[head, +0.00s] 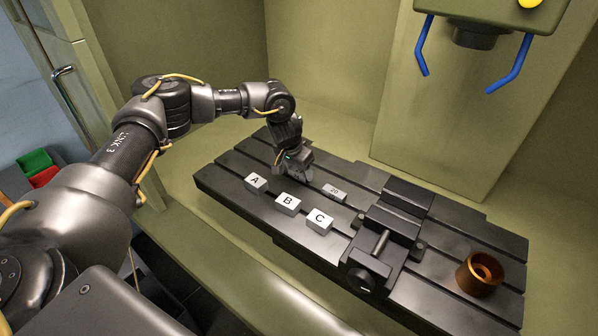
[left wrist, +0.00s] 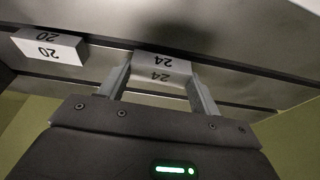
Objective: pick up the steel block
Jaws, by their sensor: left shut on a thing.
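My left gripper (head: 296,178) points down at the slotted table, left of the vise. In the left wrist view its two fingers (left wrist: 160,85) stand either side of a grey steel block marked 24 (left wrist: 162,66), and it is shut on that block. The head view hides this block behind the gripper. I cannot tell whether the block is touching the table. A second grey steel block, marked 20 (head: 335,192), lies on the table just right of the gripper. It also shows at the left of the left wrist view (left wrist: 48,48). My right gripper is not in view.
White-topped blocks A (head: 256,183), B (head: 288,204) and C (head: 319,221) stand in a row along the front of the slotted table (head: 230,166). A dark vise (head: 385,232) stands right of them.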

